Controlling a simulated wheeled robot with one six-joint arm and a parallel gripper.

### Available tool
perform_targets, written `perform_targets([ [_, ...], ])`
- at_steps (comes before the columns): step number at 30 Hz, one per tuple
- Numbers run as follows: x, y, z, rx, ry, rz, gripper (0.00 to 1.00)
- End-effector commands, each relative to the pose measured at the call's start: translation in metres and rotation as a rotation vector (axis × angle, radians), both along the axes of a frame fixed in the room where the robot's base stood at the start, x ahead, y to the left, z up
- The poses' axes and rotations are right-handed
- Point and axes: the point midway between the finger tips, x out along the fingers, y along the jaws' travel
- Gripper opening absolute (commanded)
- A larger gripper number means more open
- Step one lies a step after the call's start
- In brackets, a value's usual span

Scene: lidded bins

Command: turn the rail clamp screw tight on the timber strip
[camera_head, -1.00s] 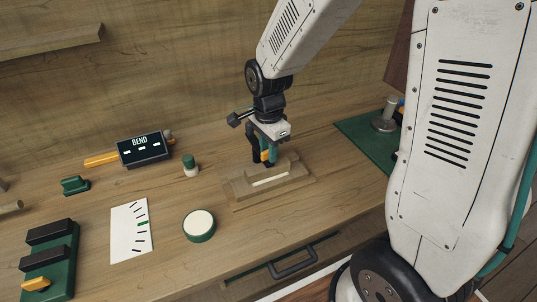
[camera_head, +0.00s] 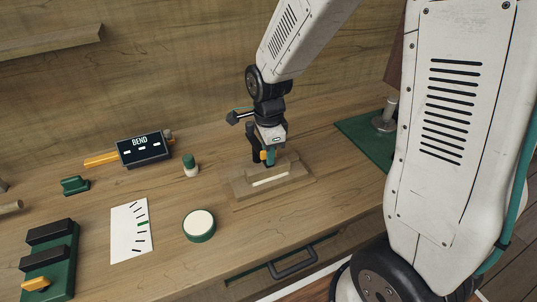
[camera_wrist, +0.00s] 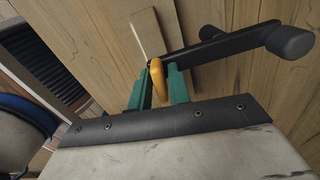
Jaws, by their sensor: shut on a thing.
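My gripper (camera_head: 268,158) is low over the wooden fixture on the bench. Its green fingers are shut on the orange screw handle (camera_head: 263,155). In the wrist view the handle (camera_wrist: 156,80) stands between the two fingertips (camera_wrist: 158,88). A black upright part, apparently the clamp body (camera_head: 254,145), shows just left of the fingers. In the wrist view a black bar (camera_wrist: 225,45) with rounded ends runs to the upper right. A pale timber strip (camera_head: 270,180) lies on the stepped wooden block (camera_head: 243,190) below. The screw tip and its contact with the strip are hidden.
A green-lidded jar (camera_head: 190,168) and a round green tin (camera_head: 199,225) stand left of the block. A display reading BEND (camera_head: 143,149) and a marked white card (camera_head: 129,232) lie further left. A green mat (camera_head: 362,140) is at right.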

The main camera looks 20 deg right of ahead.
Motion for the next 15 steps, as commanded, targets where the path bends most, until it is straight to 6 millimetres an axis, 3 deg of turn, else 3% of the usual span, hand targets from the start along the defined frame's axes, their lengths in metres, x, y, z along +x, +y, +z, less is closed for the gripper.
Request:
perform_targets([
  [11, 0.0004, 0.0000, 0.0004, 0.000, -0.001, -0.070, 0.04],
  [15, 0.0005, -0.0001, 0.0004, 0.000, -0.001, -0.213, 0.04],
])
